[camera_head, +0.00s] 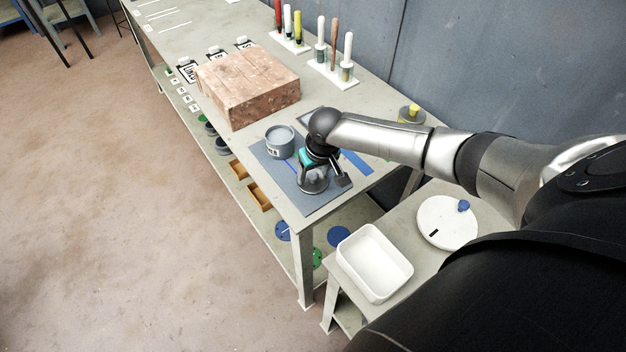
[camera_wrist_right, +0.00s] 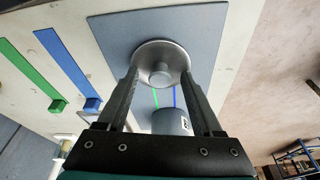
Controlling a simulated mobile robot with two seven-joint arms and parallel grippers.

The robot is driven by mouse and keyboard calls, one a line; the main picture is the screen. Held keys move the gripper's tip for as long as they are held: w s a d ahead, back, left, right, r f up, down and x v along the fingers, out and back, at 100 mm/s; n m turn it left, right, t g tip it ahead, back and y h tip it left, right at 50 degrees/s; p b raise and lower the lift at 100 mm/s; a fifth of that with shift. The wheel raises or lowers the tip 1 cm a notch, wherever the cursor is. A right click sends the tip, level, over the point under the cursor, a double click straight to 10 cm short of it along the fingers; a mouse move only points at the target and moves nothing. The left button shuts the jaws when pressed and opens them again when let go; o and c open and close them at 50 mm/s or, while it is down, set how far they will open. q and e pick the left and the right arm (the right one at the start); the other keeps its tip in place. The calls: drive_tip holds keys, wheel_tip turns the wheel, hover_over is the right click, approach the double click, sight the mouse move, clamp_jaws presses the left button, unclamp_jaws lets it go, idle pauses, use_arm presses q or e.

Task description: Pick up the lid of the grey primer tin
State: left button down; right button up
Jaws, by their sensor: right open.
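The grey tin (camera_head: 280,142) with a dark label stands on the blue-grey mat (camera_head: 326,206). Its side (camera_wrist_right: 168,122) shows between my fingers in the right wrist view. A round grey lid with a raised knob (camera_wrist_right: 160,72) is over the mat, apart from the tin. My right gripper (camera_wrist_right: 160,78) is open, pointing down at the lid, one finger on each side of the knob. I cannot tell whether the fingers touch the lid. In the head view my right gripper (camera_head: 313,184) hides most of the lid. My left gripper is not in view.
A reddish block (camera_head: 248,85) stands behind the tin on the bench. Racks of upright tools (camera_head: 332,75) are along the wall. A white tray (camera_head: 374,262) and a round white disc (camera_head: 447,222) are on the lower side table. Green (camera_wrist_right: 32,68) and blue (camera_wrist_right: 66,66) strips lie beside the mat.

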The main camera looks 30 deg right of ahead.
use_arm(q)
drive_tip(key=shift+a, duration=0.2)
use_arm(e)
clamp_jaws()
drive_tip(key=shift+r, duration=0.15)
idle(0.4)
